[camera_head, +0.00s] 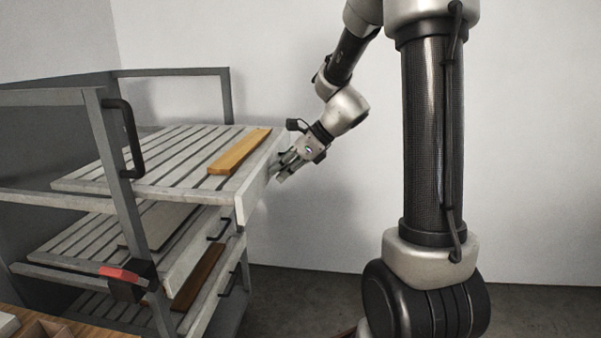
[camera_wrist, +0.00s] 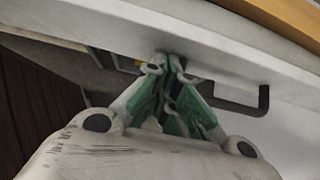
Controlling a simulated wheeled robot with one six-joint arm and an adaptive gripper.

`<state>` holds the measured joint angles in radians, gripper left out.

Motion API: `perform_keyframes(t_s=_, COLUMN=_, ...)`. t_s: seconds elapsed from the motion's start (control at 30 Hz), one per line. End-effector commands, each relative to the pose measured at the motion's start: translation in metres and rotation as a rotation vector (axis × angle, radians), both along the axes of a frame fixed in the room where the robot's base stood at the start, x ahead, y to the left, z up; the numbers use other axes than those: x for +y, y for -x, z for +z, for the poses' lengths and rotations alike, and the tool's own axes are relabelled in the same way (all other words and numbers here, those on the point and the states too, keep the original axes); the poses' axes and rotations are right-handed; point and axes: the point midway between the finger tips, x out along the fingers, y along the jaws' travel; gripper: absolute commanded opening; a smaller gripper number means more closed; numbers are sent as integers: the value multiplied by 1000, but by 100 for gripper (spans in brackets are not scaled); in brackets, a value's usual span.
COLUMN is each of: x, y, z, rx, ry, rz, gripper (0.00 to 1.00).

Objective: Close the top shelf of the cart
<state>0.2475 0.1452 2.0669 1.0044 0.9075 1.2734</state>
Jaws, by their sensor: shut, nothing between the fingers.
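The grey cart (camera_head: 105,115) stands at the left of the head view, with several slatted shelves. Its top shelf (camera_head: 110,178) is pulled out to the right, past the cart frame. A wooden plank (camera_head: 239,152) lies on that shelf near its front panel (camera_head: 258,186). My gripper (camera_head: 280,176) is at the front panel's outer side, near its far end. In the wrist view my gripper (camera_wrist: 172,62) is shut and empty, with its fingertips at the pale front panel (camera_wrist: 200,48); they look close to or touching it. A dark handle (camera_wrist: 262,100) shows to the right of the fingers.
Lower shelves with dark handles (camera_head: 218,230) also stick out under the top one. A red and black latch-like part (camera_head: 120,274) is on the near post. A wooden box edge (camera_head: 45,325) is at the bottom left. A plain wall stands behind.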

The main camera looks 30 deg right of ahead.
Motion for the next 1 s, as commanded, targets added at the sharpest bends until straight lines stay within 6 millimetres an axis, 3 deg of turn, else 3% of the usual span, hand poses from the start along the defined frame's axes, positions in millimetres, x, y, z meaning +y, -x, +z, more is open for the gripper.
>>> perform_keyframes(t_s=0.2, x=53, y=-34, z=0, rx=0, ry=-1, rz=6, gripper=0)
perform_keyframes(t_s=0.6, x=139, y=-92, z=-1, rx=1, ry=0, rz=4, gripper=0)
perform_keyframes(t_s=0.8, x=168, y=-112, z=-1, rx=1, ry=0, rz=2, gripper=0)
perform_keyframes(t_s=1.0, x=183, y=-124, z=0, rx=-1, ry=0, rz=1, gripper=0)
